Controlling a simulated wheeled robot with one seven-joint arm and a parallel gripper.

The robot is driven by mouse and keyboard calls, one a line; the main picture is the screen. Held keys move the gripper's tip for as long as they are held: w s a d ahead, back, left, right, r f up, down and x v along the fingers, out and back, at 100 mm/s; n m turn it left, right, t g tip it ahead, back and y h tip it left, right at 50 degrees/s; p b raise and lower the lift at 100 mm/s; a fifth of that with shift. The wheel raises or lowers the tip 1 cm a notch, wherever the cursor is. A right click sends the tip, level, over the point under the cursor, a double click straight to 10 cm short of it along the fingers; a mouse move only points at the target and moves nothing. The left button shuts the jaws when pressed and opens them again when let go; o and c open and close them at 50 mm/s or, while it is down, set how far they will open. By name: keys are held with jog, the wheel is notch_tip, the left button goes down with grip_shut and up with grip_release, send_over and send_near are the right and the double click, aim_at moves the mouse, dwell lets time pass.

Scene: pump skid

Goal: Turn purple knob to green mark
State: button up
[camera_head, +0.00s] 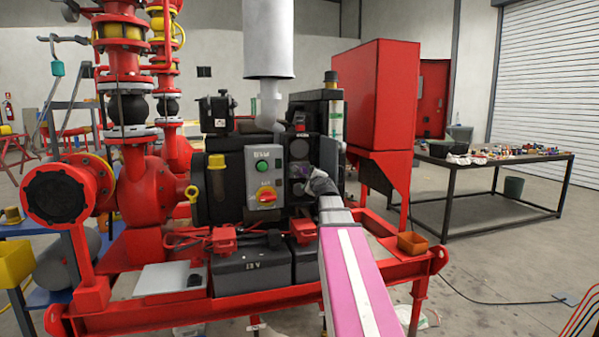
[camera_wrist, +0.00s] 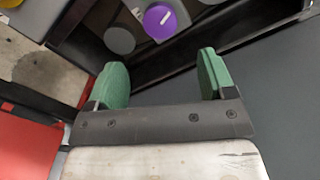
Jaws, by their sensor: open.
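The purple knob (camera_wrist: 158,22) shows at the top of the wrist view, round with a short white line on its face. It sits on a grey plate, partly cut off by the frame's upper edge. My gripper (camera_wrist: 161,65) has two green fingers spread apart with nothing between them. The knob lies beyond the fingertips, roughly in line with the gap, and appears not touched. In the head view my gripper (camera_head: 316,183) is at the engine's front, right of the grey control box, and I cannot make out the purple knob there. I see no green mark beside the knob.
The grey control box (camera_head: 266,178) carries a green button and a red-orange switch on yellow. Black batteries (camera_head: 252,270) and a red skid rail (camera_head: 200,312) lie below. A tall red cabinet (camera_head: 376,95) stands behind right. A cluttered table (camera_head: 500,170) is farther right.

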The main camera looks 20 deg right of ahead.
jog(key=w, duration=1.1)
jog(key=c, duration=0.9)
